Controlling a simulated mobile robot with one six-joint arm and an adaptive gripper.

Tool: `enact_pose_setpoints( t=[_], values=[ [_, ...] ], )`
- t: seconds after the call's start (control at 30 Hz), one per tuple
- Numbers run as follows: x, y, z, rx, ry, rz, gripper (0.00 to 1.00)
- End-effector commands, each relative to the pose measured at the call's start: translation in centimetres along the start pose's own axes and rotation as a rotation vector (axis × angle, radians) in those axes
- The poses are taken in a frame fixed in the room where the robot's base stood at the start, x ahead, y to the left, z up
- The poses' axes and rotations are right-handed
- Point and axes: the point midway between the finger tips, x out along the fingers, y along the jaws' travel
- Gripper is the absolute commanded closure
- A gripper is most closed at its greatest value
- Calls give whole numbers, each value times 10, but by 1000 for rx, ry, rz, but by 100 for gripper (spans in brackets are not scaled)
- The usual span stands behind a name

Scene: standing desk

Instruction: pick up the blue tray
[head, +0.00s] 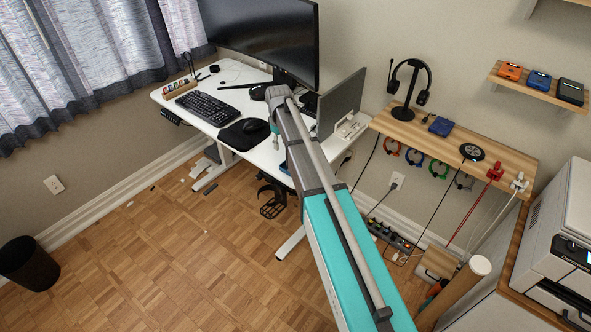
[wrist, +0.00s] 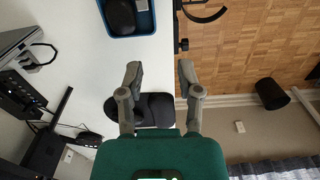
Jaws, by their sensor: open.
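The blue tray (wrist: 147,25) lies on the white desk (wrist: 78,35) at the top of the wrist view, cut by the frame's upper edge. A dark rounded object (wrist: 121,14) and a small grey item (wrist: 141,5) lie in it. In the head view only a sliver of the blue tray (head: 286,168) shows beside my arm. My gripper (wrist: 160,75) is open and empty above the desk's edge, apart from the tray. In the head view my gripper (head: 276,139) is partly hidden by my arm.
A black mouse pad (wrist: 155,108) with a mouse (head: 254,126) lies on the desk beside a keyboard (head: 208,107). A big monitor (head: 265,35) and a second screen (head: 341,101) stand behind. A headphone hook (wrist: 206,15) hangs off the desk's edge. A wooden shelf (head: 510,165) is at right.

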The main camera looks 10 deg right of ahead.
Motion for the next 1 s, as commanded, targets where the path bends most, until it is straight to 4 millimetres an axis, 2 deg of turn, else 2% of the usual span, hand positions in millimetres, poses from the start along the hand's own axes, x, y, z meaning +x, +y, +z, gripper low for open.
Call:
enact_pose_setpoints(
  t=[0.03,0.1,0.57,1.0],
  values=[
    [0,6,-9,-13,0,0,54],
    [0,8,-12,-27,0,0,54],
    [2,9,-11,-31,0,0,54],
    [30,10,-11,-29,0,0,54]
  ],
)
